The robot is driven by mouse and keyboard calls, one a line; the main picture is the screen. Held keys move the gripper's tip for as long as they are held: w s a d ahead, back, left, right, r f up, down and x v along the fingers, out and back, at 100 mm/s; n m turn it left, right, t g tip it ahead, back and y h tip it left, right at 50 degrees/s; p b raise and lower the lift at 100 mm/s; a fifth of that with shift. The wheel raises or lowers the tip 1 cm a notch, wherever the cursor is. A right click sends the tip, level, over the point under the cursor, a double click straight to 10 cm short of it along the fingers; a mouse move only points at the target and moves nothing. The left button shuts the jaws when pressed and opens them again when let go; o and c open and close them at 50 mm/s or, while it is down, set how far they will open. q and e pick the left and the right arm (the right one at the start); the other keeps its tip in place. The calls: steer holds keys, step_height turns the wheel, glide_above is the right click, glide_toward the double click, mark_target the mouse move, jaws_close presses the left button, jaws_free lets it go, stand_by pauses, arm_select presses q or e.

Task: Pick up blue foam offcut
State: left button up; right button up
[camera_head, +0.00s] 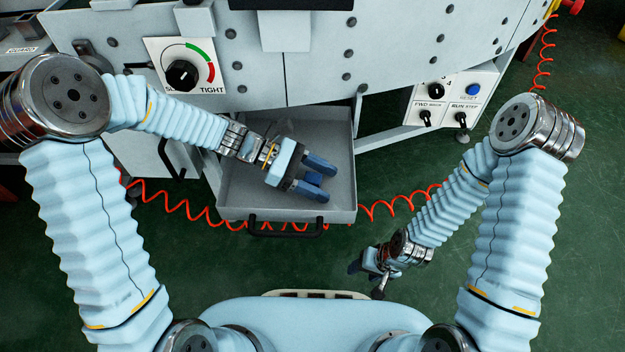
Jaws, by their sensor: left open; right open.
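My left gripper (323,178) is over the open grey drawer (240,207), its two dark blue fingers apart and pointing right.
The drawer has raised walls and a black front handle (286,231). The white machine panel (400,45) is above it, with a tension knob (182,74) and a switch box (455,98).

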arm_select(q)
steer(key=c, duration=1)
steer(key=shift+r, duration=0.1)
